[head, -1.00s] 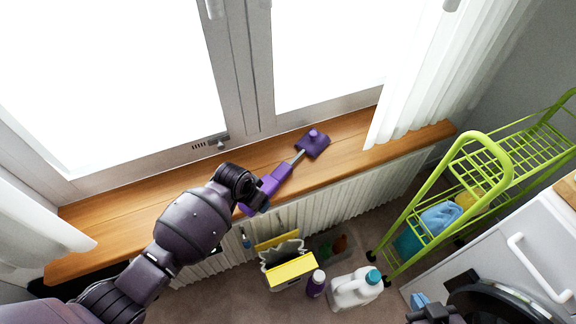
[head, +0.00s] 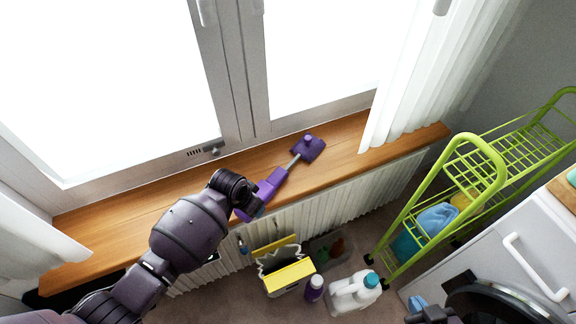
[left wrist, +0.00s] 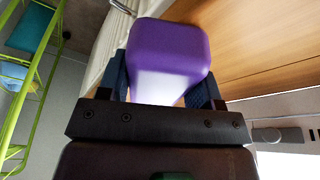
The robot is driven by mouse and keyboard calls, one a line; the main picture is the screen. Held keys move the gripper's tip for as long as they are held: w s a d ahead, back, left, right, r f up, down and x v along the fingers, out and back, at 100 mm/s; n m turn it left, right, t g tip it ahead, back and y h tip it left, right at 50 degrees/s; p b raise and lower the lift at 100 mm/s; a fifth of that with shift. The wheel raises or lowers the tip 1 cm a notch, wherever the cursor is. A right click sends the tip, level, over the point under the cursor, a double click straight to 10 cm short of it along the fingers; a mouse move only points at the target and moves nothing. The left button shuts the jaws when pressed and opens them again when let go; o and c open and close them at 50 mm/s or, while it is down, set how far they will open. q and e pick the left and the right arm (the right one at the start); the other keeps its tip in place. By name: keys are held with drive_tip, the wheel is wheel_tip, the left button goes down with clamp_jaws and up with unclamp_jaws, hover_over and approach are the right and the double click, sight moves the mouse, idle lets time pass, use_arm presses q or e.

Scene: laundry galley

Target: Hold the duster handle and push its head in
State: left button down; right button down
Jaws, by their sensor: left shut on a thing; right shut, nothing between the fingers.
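The duster lies on the wooden windowsill in the head view. It has a purple handle (head: 270,187), a thin grey shaft (head: 293,162) and a purple head (head: 312,150) with a small knob on top. A length of shaft shows between handle and head. My left gripper (left wrist: 160,88) is shut on the handle, with one dark finger on each side of it in the left wrist view. My right gripper (head: 424,309) is low at the right, shut and empty, well apart from the duster.
The windowsill (head: 130,210) is clear to the left of the duster. A white curtain (head: 415,90) hangs to its right. Below are a radiator (head: 350,190), a yellow-and-white box (head: 290,277), a purple bottle (head: 314,288) and a white jug (head: 354,292). A green rack (head: 470,165) stands right.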

drive_tip(key=shift+w+r, duration=0.25)
drive_tip(key=shift+r, duration=0.05)
idle(0.8)
use_arm(q)
drive_tip(key=shift+r+p, duration=0.2)
drive_tip(key=shift+p, duration=0.25)
use_arm(e)
drive_tip(key=shift+w+r, duration=0.15)
drive_tip(key=shift+r, duration=0.3)
idle(1.1)
use_arm(q)
drive_tip(key=shift+c, duration=1)
unclamp_jaws()
drive_tip(key=shift+r, duration=0.1)
drive_tip(key=shift+v, duration=3.65)
drive_tip(key=v, duration=1.2)
drive_tip(key=shift+s, duration=0.1)
